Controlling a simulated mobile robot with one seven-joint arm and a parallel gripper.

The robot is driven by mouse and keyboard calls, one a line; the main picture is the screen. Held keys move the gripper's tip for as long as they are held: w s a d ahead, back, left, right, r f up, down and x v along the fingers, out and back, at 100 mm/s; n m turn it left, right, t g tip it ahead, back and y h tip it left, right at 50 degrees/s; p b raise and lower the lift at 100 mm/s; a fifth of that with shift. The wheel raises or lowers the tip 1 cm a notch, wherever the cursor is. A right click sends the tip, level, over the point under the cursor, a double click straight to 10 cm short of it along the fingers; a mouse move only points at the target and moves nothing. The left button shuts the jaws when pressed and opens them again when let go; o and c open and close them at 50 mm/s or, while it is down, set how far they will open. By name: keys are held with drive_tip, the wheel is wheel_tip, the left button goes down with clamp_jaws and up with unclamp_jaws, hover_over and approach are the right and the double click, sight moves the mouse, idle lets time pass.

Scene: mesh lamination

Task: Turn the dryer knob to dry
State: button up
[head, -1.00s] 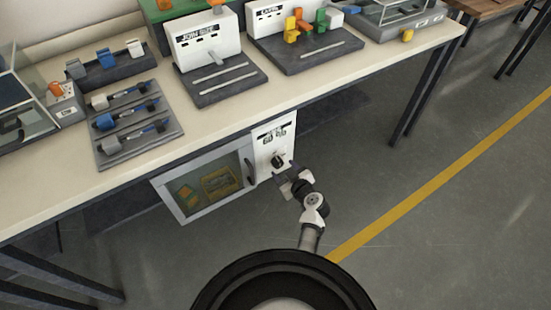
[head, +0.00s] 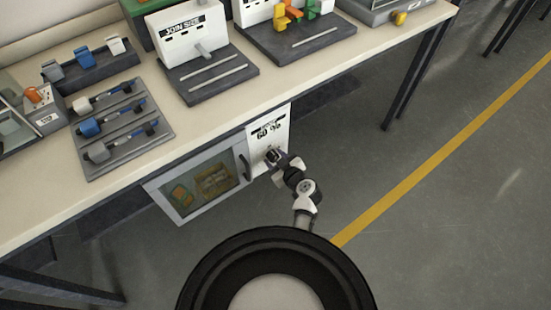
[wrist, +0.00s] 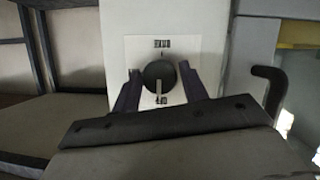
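The dryer's white control panel (head: 268,130) stands below the table, right of the dryer door. Its dark round knob (wrist: 159,76) sits on a white plate in the wrist view, with a pale pointer line directed down the picture toward a small label. Another small label is on the plate above the knob; both are too small to read. My gripper (wrist: 160,72) is at the knob, one finger on each side, with what look like narrow gaps; contact cannot be made out. In the head view my gripper (head: 275,157) largely hides the knob.
The dryer door (head: 200,185) is closed, with orange and yellow things behind its window. Its dark handle (wrist: 268,88) is beside the panel, close to my gripper. The table (head: 205,120) overhangs above and bears several fixtures. Open floor lies to the right.

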drive_tip(key=c, duration=0.6)
drive_tip(key=shift+w+m+b, duration=0.1)
drive_tip(key=shift+m+b, duration=0.2)
drive_tip(key=shift+m+g+y+b, duration=0.3)
drive_tip(key=shift+m+y+b, duration=0.2)
drive_tip(key=shift+m+b, duration=0.15)
drive_tip(key=m+g+y+b, duration=0.1)
drive_tip(key=m+b, duration=0.1)
drive_tip(key=m, duration=0.1)
drive_tip(key=shift+w+d+y, duration=0.1)
drive_tip(key=shift+d+y, duration=0.05)
drive_tip(key=shift+y, duration=0.25)
drive_tip(key=m+g+y+b, duration=0.1)
drive_tip(key=m+y+b, duration=0.1)
drive_tip(key=m, duration=0.2)
drive_tip(key=shift+f, duration=0.1)
drive_tip(key=m+y+b, duration=0.1)
drive_tip(key=m+y, duration=0.1)
drive_tip(key=m, duration=0.1)
drive_tip(key=shift+w+d+m, duration=0.1)
drive_tip(key=shift+m, duration=0.25)
drive_tip(key=shift+y, duration=0.3)
